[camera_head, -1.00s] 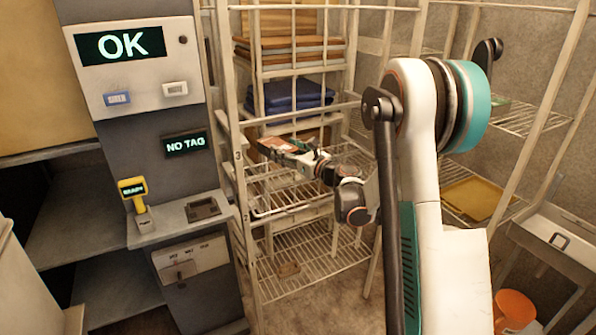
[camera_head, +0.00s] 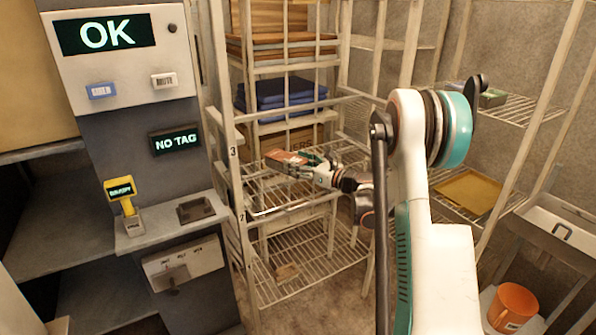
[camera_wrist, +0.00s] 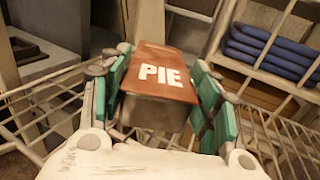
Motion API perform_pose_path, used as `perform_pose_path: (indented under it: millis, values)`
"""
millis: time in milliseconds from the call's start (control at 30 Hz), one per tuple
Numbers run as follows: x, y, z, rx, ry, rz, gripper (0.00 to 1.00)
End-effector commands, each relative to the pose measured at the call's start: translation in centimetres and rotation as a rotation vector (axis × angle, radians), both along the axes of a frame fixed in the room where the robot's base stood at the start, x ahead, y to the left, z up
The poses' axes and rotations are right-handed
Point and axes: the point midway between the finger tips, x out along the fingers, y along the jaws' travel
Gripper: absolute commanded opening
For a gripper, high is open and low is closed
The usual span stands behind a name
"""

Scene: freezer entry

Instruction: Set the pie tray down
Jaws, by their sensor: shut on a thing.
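The pie tray is a foil box with a brown lid marked PIE (camera_wrist: 163,72). In the wrist view it sits between the two teal finger pads of my gripper (camera_wrist: 160,100), which is shut on its sides. I cannot tell whether the tray's underside touches the wires.
Folded blue cloths (camera_head: 286,92) and brown boards (camera_head: 285,45) stand behind the rack. Rack posts are close around the arm. A grey console (camera_head: 140,180) with a yellow scanner (camera_head: 119,190) stands left. An orange bucket (camera_head: 514,306) is at right.

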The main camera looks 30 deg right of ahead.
Motion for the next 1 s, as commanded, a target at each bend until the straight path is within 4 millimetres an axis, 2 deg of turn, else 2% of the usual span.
perform_pose_path:
  millis: [33,100,367,900,933,1000]
  values:
    - [0.0,0.0,-1.1,0.0,-0.001,0.0,0.22]
    - [0.0,0.0,-1.7,0.0,-0.001,0.0,0.22]
    - [0.0,0.0,-1.7,0.0,-0.001,0.0,0.22]
    - [0.0,0.0,-2.9,0.0,-0.001,0.0,0.22]
    - [0.0,0.0,-2.9,0.0,0.0,0.0,0.58]
    - [0.0,0.0,-2.9,0.0,0.0,0.0,0.74]
